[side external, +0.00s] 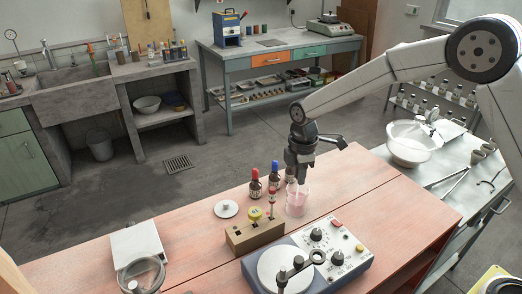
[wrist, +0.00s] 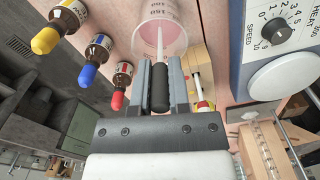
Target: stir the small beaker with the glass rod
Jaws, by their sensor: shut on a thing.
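The small beaker (side external: 297,205) stands on the reddish bench and holds pink liquid. In the wrist view it (wrist: 176,40) is just beyond my fingertips. My gripper (side external: 297,179) is above the beaker, pointing down. It is shut on the black handle (wrist: 160,90) of the glass rod (wrist: 160,42). The pale rod reaches from the handle into the beaker's mouth. I cannot tell whether its tip touches the bottom.
Dropper bottles, including a red-capped one (side external: 255,184) and a blue-capped one (side external: 274,179), stand close behind the beaker. A wooden block (side external: 240,240) is at front left. A hotplate stirrer (side external: 345,235) is in front. A white disc (side external: 226,209) lies left.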

